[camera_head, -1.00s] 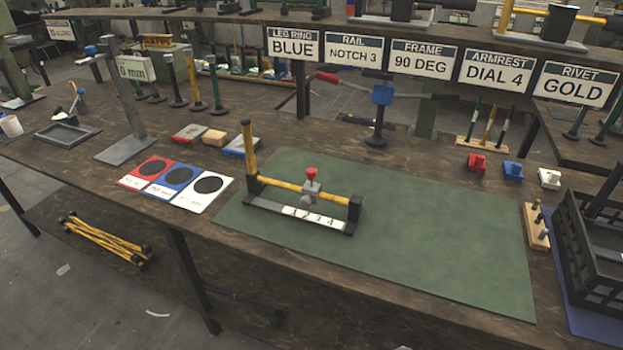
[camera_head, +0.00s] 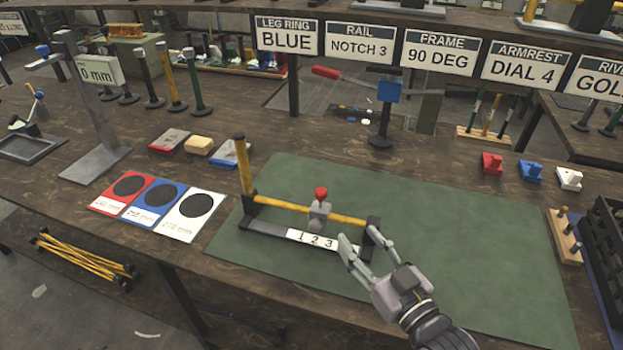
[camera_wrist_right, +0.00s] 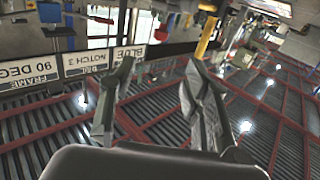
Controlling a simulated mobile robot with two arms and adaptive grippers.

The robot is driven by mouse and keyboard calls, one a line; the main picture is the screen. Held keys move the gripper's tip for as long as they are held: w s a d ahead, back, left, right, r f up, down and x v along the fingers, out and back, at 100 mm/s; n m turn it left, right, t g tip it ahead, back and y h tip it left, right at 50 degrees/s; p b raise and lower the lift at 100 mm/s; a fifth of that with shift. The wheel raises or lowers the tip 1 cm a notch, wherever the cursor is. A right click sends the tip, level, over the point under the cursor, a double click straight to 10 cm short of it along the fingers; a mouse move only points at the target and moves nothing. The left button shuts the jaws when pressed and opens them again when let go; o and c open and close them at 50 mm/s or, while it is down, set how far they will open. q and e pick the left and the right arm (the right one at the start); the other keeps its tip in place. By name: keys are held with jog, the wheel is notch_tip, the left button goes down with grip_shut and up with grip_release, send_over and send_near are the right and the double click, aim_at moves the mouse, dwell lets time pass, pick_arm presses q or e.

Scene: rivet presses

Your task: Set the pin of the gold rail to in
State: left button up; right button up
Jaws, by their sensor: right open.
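The gold rail (camera_head: 348,218) is a yellow bar held between dark end blocks on a dark base with a white numbered strip (camera_head: 310,241). A grey slider (camera_head: 319,212) sits on the rail, topped by a red knob (camera_head: 321,192), which I take for the pin. I cannot tell whether the pin is in or out. My right gripper (camera_head: 357,239) is open and empty, in front of the rail's right end block, right of the slider. Its open fingers (camera_wrist_right: 160,68) also show in the right wrist view, with nothing between them. My left gripper is not in view.
The fixture stands on a green mat (camera_head: 460,250), clear on its right side. A yellow post (camera_head: 243,165) rises at the fixture's left end. Red, blue and white cards (camera_head: 180,226) lie left of the mat. A wooden pin block (camera_head: 563,245) and a dark rack (camera_head: 607,225) stand at right.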

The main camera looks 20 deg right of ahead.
aim_at(324, 195)
jog(key=w+a, duration=0.1)
jog(key=w, duration=0.3)
jog(key=w+a+p, duration=0.1)
jog(key=w, duration=0.4)
jog(key=w+a, duration=0.1)
jog(key=w, duration=0.4)
jog(key=shift+w+r+p, duration=0.1)
jog(key=shift+p, duration=0.2)
jog(key=shift+w, duration=0.35)
jog(key=shift+w+a, duration=0.1)
jog(key=shift+w, duration=0.25)
jog(key=c, duration=0.6)
grip_shut()
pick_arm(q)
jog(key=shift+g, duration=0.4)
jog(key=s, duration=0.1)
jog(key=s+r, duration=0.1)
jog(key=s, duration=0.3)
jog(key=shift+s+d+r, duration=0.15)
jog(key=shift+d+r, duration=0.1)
